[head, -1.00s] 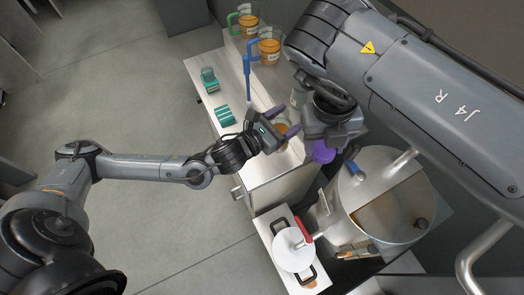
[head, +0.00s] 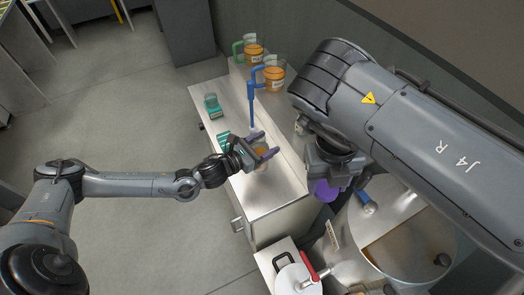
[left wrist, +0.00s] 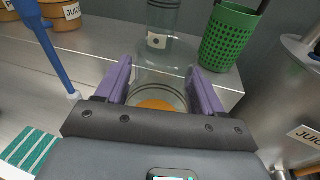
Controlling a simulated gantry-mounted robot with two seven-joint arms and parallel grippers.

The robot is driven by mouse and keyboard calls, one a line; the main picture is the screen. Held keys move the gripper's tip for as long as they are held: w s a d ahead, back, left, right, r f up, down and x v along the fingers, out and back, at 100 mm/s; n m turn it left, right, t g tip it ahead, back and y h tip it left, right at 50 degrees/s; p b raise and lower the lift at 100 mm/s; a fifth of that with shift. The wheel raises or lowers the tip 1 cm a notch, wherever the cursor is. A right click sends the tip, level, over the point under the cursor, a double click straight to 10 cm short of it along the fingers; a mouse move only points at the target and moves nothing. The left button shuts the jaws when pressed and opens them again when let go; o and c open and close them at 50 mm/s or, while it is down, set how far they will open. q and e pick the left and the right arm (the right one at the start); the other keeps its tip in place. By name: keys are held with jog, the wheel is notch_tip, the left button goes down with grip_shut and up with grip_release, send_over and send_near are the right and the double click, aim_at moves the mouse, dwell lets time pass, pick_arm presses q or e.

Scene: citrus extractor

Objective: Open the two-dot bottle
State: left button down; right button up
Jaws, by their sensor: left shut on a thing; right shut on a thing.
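My left gripper (head: 264,152) is shut around a clear glass bottle (head: 260,164) with orange contents, over the steel counter. In the left wrist view the bottle (left wrist: 157,97) sits between the purple fingers. Behind it in that view is a clear bottle shape (left wrist: 163,18) with dark bands and a small white label (left wrist: 157,41); I cannot read its dots or tell whether it is a separate bottle. My right gripper (head: 325,190) is to the right of the left one, at the counter's right edge, purple fingers down. What it grips is hidden.
A blue tool (head: 251,103) and juice jugs (head: 274,78) stand at the counter's (head: 272,198) far end. A green basket (left wrist: 229,38) is beyond the left fingers. A large steel vessel (head: 405,235) stands right.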

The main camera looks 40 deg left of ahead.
pick_arm(q)
jog(key=shift+w+a+f+b, duration=0.1)
jog(key=shift+a+f, duration=0.1)
jog(key=shift+f, duration=0.55)
jog(key=shift+w+a+f+b, duration=0.15)
jog(key=shift+a+f, duration=0.1)
jog(key=shift+f, duration=0.55)
jog(key=shift+s+a+f+b, duration=0.1)
jog(key=shift+a+f, duration=0.1)
jog(key=shift+f, duration=0.55)
jog(key=shift+f, duration=0.15)
jog(key=shift+c, duration=0.7)
grip_release()
